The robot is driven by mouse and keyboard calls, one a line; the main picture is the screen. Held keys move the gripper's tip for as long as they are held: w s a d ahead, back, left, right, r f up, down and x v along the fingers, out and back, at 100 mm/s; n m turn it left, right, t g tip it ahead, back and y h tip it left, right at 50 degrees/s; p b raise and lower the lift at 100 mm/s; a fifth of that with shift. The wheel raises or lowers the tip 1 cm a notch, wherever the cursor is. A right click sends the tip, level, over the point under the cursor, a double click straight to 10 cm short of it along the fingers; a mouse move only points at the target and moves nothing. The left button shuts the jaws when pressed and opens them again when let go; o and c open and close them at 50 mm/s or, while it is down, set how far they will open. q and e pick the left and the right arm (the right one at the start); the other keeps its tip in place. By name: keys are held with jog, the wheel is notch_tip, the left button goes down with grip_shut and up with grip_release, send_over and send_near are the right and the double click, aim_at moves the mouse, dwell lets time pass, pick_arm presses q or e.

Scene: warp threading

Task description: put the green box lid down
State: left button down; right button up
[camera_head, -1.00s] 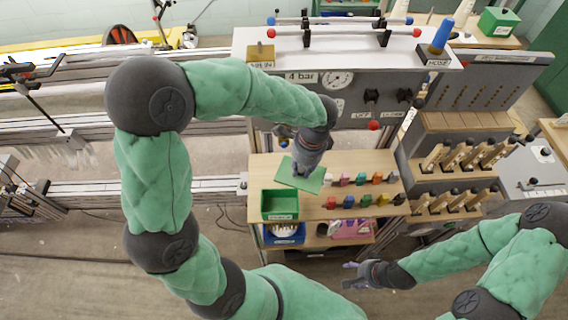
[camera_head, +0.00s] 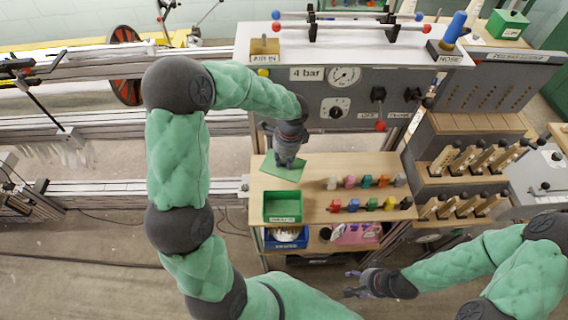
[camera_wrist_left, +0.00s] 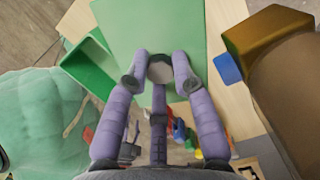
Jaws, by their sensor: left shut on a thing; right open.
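The green box lid (camera_head: 283,167) is a flat green sheet above the back left part of the wooden shelf. My left gripper (camera_head: 286,163) comes down on it from above and is shut on it. In the left wrist view the fingers (camera_wrist_left: 160,70) close around a round grey knob on the lid (camera_wrist_left: 150,28). I cannot tell whether the lid touches the shelf. The open green box (camera_head: 283,207) stands in front of the lid on the same shelf. My right gripper (camera_head: 354,284) is open and empty at the lower right, away from the shelf.
Several coloured pegs (camera_head: 370,182) stand in two rows to the right on the wooden shelf (camera_head: 330,163). A grey panel with a gauge (camera_head: 344,76) rises behind. A blue bin (camera_head: 287,240) sits below. Racks with wooden handles (camera_head: 466,160) stand at the right.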

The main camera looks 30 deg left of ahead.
pick_arm(q)
jog(key=shift+f, duration=0.85)
jog(key=shift+f+b, duration=0.35)
jog(key=shift+f, duration=0.05)
jog(key=shift+f, duration=0.2)
jog(key=c, duration=1.3)
grip_release()
jog(key=shift+r, duration=0.1)
jog(key=r+p, duration=0.1)
jog(key=r, duration=0.2)
jog(key=r+p, duration=0.1)
jog(key=r, duration=0.1)
jog(key=d+r, duration=0.1)
jog(key=r, duration=0.2)
jog(key=shift+w+r+p, duration=0.1)
jog(key=shift+r+p, duration=0.2)
jog(key=shift+p, duration=0.1)
